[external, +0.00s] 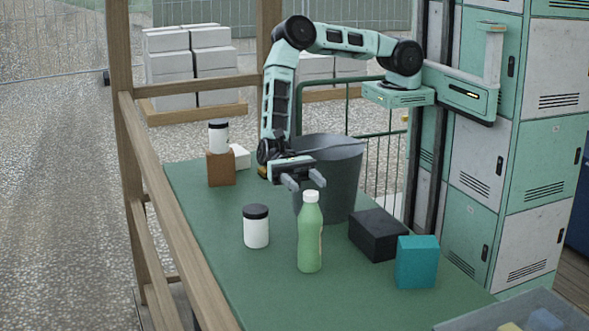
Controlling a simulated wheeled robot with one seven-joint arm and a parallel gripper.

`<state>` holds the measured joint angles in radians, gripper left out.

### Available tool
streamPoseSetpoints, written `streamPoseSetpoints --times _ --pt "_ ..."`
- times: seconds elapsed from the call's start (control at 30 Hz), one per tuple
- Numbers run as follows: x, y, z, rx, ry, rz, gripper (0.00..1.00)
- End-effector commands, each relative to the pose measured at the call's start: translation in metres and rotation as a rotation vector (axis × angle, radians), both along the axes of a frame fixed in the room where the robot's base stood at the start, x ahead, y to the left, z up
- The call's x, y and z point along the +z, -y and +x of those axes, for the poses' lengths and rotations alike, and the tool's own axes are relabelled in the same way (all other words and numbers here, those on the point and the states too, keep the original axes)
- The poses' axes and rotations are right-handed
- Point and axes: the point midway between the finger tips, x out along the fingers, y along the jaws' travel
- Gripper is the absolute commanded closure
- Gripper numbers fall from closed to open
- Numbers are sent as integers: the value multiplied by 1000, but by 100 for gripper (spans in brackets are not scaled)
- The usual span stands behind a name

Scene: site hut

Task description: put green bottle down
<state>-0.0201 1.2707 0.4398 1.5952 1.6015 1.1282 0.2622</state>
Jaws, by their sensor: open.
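The green bottle (310,238) with a white cap stands upright on the green table (222,258), towards its near part. My gripper (303,184) is open and empty. In the picture it shows just above and behind the bottle's cap, apart from the bottle's body. How far the fingers are from the cap in depth I cannot tell.
A white jar with a black lid (256,227) stands left of the bottle. A black box (377,234) and a teal box (416,262) are to its right. A grey bucket (340,185) stands behind. A brown block (221,169) bears another jar (218,136), with a white block (239,156) beside it.

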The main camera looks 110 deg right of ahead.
Motion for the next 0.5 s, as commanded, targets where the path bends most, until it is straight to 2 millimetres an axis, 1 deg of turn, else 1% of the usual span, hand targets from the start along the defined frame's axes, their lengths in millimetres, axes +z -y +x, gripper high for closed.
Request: streamPoseSetpoints --times 0.03,0.1,0.2,0.33,0.5 --pt "17 1 0 -1 0 -1 49" --pt "28 1 0 -1 0 0 49" --pt "38 1 0 -2 -1 -2 49" --pt "45 0 0 -1 -1 -2 49" --pt "46 0 0 0 -1 -2 49"
